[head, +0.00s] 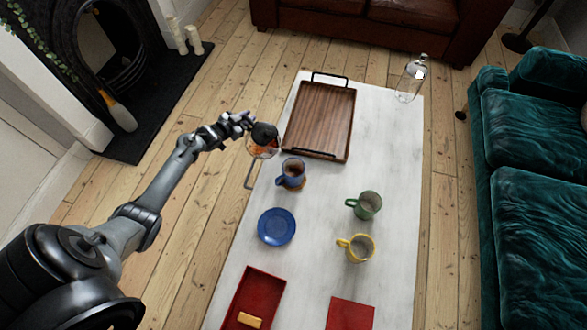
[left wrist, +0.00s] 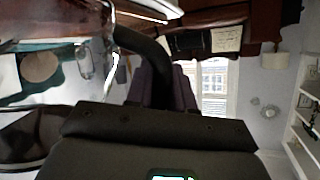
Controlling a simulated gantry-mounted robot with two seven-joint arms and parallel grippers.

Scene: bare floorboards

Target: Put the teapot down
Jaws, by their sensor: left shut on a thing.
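The glass teapot (head: 262,148) has a dark top and amber liquid inside. In the head view it is held at the left edge of the white table (head: 395,170), to the left of the wooden tray. My left gripper (head: 248,124) is shut on the teapot. In the left wrist view a dark curved handle (left wrist: 150,50) and a shiny rim show close to the camera. Whether the teapot's base touches anything is hard to tell. My right gripper is not in view.
A wooden tray (head: 320,118) with black handles lies empty near the teapot. A blue mug (head: 292,172), blue plate (head: 276,227), green mug (head: 367,204), yellow mug (head: 358,248) and red tray (head: 258,296) stand on the table. A glass bottle (head: 411,80) stands at the far right corner.

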